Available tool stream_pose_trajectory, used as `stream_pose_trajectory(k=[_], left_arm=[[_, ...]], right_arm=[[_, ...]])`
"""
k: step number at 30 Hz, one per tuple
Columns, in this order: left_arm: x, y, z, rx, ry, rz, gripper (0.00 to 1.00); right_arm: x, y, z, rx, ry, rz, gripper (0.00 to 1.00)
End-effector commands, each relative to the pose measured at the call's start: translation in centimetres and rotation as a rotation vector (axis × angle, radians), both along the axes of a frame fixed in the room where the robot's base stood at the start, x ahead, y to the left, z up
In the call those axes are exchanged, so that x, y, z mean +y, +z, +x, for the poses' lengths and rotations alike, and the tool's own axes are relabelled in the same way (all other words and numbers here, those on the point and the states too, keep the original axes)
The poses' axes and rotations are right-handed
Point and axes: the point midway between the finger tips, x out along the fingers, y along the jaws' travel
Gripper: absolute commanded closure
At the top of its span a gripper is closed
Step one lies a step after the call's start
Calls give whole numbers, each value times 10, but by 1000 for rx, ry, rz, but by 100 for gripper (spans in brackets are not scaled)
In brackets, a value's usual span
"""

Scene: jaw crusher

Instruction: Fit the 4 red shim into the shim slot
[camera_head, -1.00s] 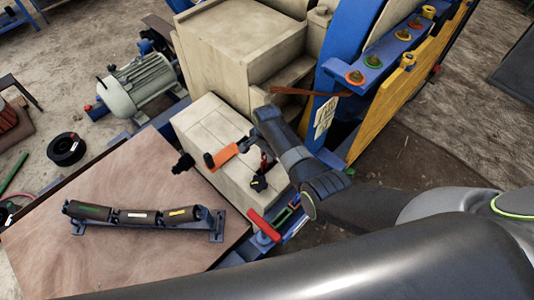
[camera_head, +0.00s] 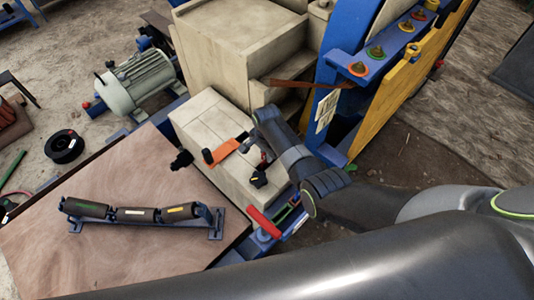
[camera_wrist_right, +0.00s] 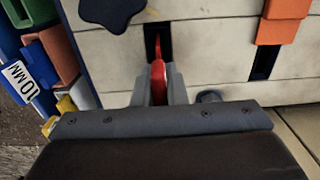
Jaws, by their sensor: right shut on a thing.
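My right gripper (camera_head: 254,150) is over the pale block (camera_head: 205,118) beside the crusher. In the right wrist view the gripper (camera_wrist_right: 157,92) is shut on a red shim (camera_wrist_right: 157,75), held upright between its fingers. The shim's far end is at a narrow dark slot (camera_wrist_right: 156,36) in the pale block. I cannot tell how deep it sits. In the head view the gripper mostly hides the shim. An orange piece (camera_head: 221,152) is at another slot (camera_wrist_right: 265,62) of the block. My left gripper is out of view.
A black knob (camera_head: 258,178) stands close to the gripper. A red handle (camera_head: 264,222) is at the block's front. Coloured pieces and a labelled blue holder (camera_wrist_right: 20,82) lie left in the wrist view. A roller set (camera_head: 137,213) lies on the wooden board (camera_head: 120,255).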

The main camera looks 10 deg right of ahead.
Motion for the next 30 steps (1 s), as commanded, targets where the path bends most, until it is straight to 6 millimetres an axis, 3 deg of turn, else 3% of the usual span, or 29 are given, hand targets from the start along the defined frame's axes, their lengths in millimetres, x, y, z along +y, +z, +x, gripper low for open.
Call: stream_pose_trajectory(k=[23,24,30], left_arm=[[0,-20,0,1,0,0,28],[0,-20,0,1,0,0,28],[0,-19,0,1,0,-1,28]], right_arm=[[0,-24,0,0,0,0,100],[0,-24,0,0,0,0,87],[0,-24,0,0,0,0,63]])
